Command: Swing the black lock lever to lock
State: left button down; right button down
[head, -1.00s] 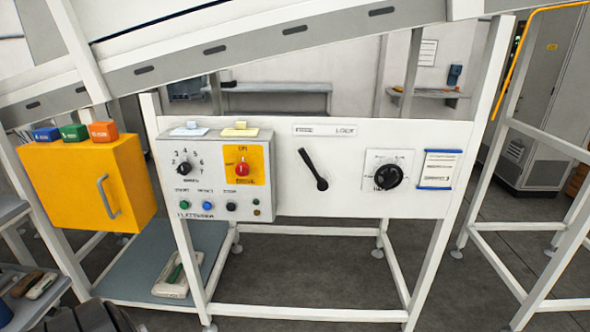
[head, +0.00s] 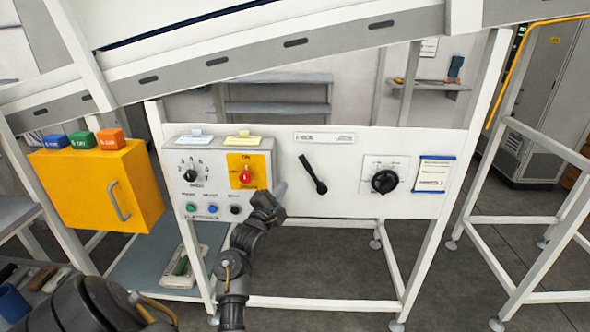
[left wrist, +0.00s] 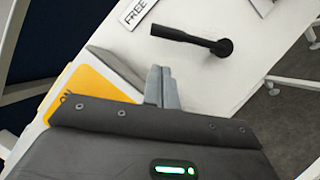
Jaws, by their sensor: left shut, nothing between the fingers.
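The black lock lever (head: 313,173) is mounted on the white panel (head: 340,203). Its hub is at the lower right and its free end tilts to the upper left, toward the left part of the FREE/LOCK label (head: 324,137). In the left wrist view the lever (left wrist: 190,39) lies beyond the fingers, apart from them. My left gripper (head: 281,190) is shut and empty, in front of the panel, left of and slightly below the lever. Its closed fingers show in the left wrist view (left wrist: 162,82). My right gripper is not in view.
The grey control box (head: 208,205) with knobs, buttons and a red switch (head: 245,177) is left of the lever, close to my left gripper. A black dial (head: 384,181) is to the right. A yellow cabinet (head: 90,190) hangs at the left. The panel around the lever is clear.

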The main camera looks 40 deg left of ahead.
pick_arm(q)
jog(key=shift+p+x, duration=1.45)
jog(key=shift+x, duration=3.55)
jog(key=shift+w, duration=0.1)
